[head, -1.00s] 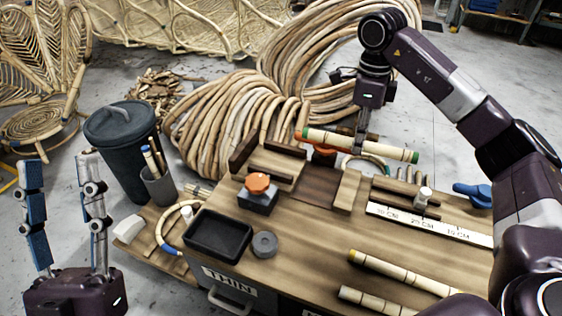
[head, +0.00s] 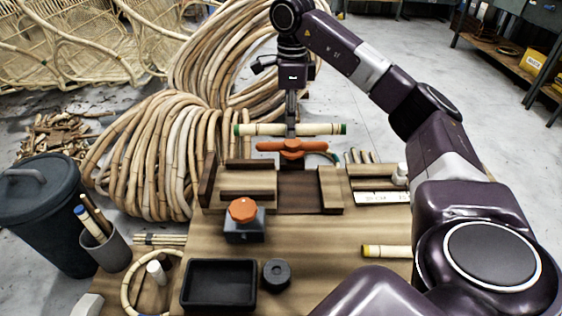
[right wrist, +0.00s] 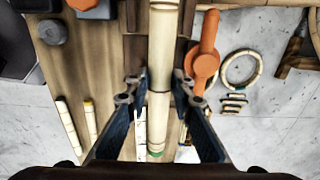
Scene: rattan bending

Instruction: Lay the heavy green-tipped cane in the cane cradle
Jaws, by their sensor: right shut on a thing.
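The green-tipped cane (head: 265,129) is a pale jointed rod with green ends. My right gripper (head: 291,124) is shut on it near its middle and holds it crosswise above the bench's far edge. In the right wrist view the cane (right wrist: 160,50) runs between the two fingers (right wrist: 157,90), with one green end at the bottom. What seems to be the cane cradle, wooden blocks (head: 330,188) around a dark recessed base (head: 297,192), lies below and nearer than the cane. The cane is apart from it. My left gripper is out of view.
An orange-handled clamp (head: 292,149) stands just behind the blocks, below the cane. An orange-knobbed block (head: 243,218), black tray (head: 218,308) and dark puck (head: 276,273) sit in front. A yellow-tipped cane (head: 385,251) lies at right. Coiled rattan (head: 140,160) stands behind left.

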